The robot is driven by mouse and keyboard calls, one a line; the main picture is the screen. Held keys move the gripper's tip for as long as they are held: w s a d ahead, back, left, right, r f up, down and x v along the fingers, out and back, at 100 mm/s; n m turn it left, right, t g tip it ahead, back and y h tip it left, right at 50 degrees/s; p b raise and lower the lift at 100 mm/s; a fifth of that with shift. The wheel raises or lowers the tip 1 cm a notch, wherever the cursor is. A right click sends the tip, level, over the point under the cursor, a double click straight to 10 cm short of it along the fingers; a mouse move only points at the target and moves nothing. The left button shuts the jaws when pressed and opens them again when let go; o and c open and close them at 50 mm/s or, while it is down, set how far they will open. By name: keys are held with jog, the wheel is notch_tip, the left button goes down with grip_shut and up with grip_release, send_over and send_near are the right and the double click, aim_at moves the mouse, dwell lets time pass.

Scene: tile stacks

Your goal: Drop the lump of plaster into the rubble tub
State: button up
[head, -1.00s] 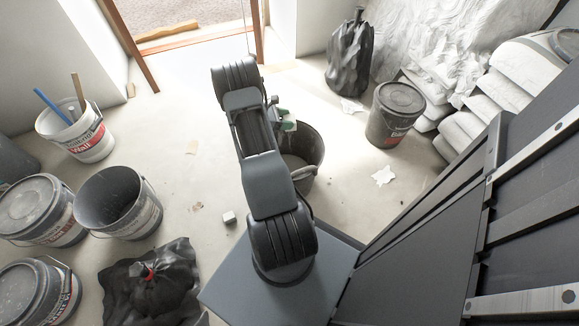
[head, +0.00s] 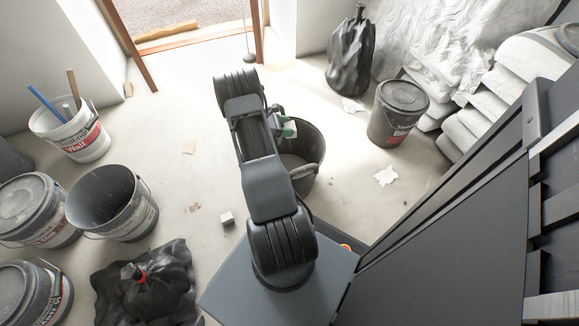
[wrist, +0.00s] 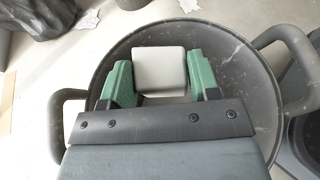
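The lump of plaster (wrist: 159,68), a pale block with rounded edges, sits between the green fingers of my gripper (wrist: 160,80) in the wrist view. The fingers press on its two sides, and it hangs over the open tub. The rubble tub (wrist: 250,75) is dark grey, round and scuffed, with a loop handle on each side. In the head view the tub (head: 312,172) stands on the floor just right of my arm, which hides its left part. My gripper (head: 288,128) shows there only in part, at the tub's far rim.
A small pale cube (head: 227,218) lies on the floor left of my base. An empty bucket (head: 112,205), lidded buckets (head: 30,205) and a black bag (head: 145,285) stand at left. A dark lidded bucket (head: 397,112) and sacks (head: 505,90) stand at right.

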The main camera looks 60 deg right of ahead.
jog(key=o, duration=0.5)
jog(key=p+v, duration=0.4)
jog(key=v, duration=1)
jog(key=shift+s, duration=0.1)
